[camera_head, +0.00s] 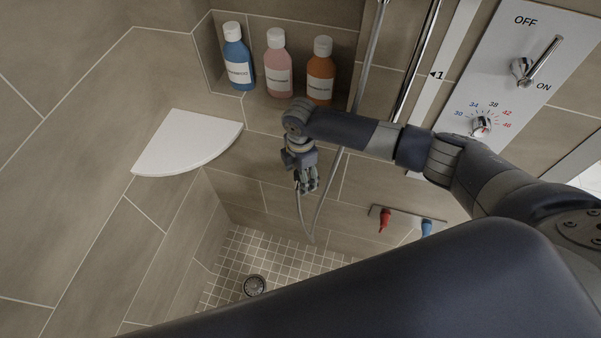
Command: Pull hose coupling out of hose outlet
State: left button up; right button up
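My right arm reaches in from the right, and its gripper (307,184) is at the tiled wall below the bottle niche, fingers pointing down. A grey shower hose (325,190) hangs from above, loops low near the floor, and its other end rises to the gripper. The hose coupling and the hose outlet are hidden behind the gripper and wrist. I cannot tell whether the fingers are closed on the coupling or only beside it. My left gripper is not in view.
Blue (238,62), pink (278,68) and orange (320,75) bottles stand in the niche just above my wrist. A white corner shelf (185,143) is at left. Red (384,220) and blue (426,228) valve handles are right of the hose. A control panel (530,60) is upper right.

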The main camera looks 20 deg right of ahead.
jog(key=shift+f, duration=0.2)
jog(key=c, duration=1.5)
jog(key=shift+o, duration=0.2)
jog(key=shift+r+p, duration=0.25)
jog(key=shift+p, duration=0.1)
jog(key=shift+s+r+p, duration=0.1)
jog(key=shift+r+p, duration=0.35)
jog(key=shift+r, duration=0.2)
jog(key=shift+r+p, duration=0.35)
jog(key=shift+p, duration=0.15)
jog(key=shift+r, duration=0.25)
